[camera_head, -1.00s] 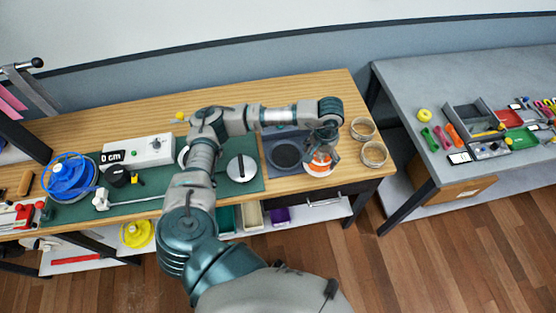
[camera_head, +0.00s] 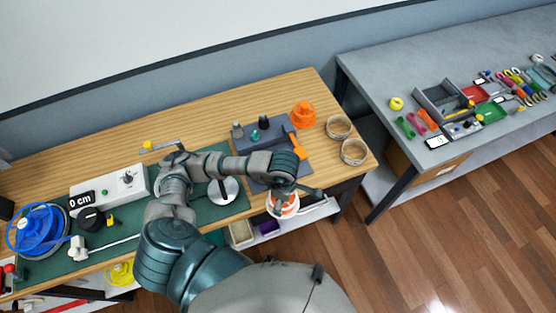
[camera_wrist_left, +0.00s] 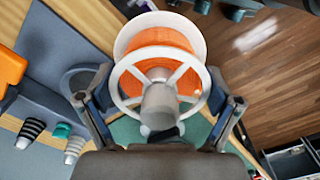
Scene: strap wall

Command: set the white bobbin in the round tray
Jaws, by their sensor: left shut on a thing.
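The white bobbin (camera_head: 284,207) carries an orange winding, and my left gripper (camera_head: 284,190) is shut on it. It hangs at the front edge of the wooden bench. In the left wrist view, the bobbin's spoked white flange (camera_wrist_left: 127,90) faces me, tilted, with the gripper's fingers on either side of its grey hub. Two round tan-rimmed trays (camera_head: 338,118) (camera_head: 353,142) stand at the bench's right end, to the right of the gripper and apart from it. I cannot tell which round holder is the task's tray. My right gripper is not in view.
A grey panel (camera_head: 262,150) holds several small pegs and an orange-handled tool (camera_head: 298,143). An orange cup-like thing (camera_head: 303,114) stands behind it. A disc with a black handle (camera_head: 224,191), a white box (camera_head: 110,188) and a blue reel (camera_head: 38,229) lie to the left.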

